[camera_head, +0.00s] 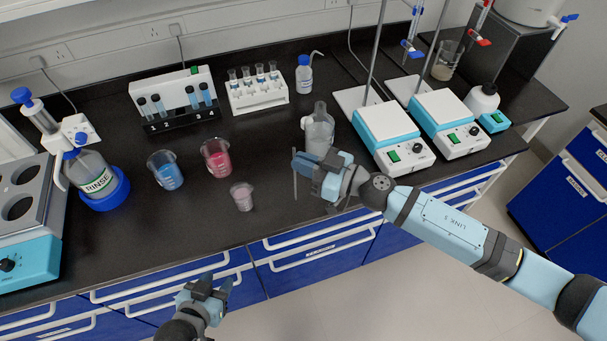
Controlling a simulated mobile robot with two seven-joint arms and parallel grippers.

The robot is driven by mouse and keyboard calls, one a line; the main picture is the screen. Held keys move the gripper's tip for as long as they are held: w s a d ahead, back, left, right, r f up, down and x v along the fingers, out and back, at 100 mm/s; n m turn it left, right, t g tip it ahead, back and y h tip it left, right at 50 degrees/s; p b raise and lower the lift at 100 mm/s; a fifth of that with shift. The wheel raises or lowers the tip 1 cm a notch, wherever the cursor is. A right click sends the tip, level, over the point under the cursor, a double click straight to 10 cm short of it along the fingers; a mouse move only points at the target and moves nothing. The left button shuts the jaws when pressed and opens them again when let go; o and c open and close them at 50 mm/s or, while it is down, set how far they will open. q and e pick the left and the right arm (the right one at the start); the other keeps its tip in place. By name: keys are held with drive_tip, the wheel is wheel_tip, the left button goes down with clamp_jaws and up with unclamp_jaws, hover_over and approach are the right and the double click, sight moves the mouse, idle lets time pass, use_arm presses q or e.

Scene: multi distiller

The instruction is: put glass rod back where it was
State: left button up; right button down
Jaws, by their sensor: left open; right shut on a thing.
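The glass rod (295,182) is thin and upright, at the tip of my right gripper (302,165). My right gripper is shut on it, above the right part of the black bench top. Its lower end shows below the fingers, but I cannot tell if it touches the bench. My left gripper (212,285) is open and empty, low in front of the bench drawers.
A blue-liquid beaker (166,172), a pink-liquid beaker (216,157) and a small beaker (242,197) stand left of my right gripper. Tube racks (262,98) stand behind. The front bench middle is clear.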

sight(295, 177)
wheel_tip(295, 177, down, 4)
drive_tip(key=shift+r+b, duration=0.25)
drive_tip(key=shift+b, duration=0.25)
drive_tip(key=shift+f, duration=0.15)
drive_tip(key=c, duration=1.3)
unclamp_jaws()
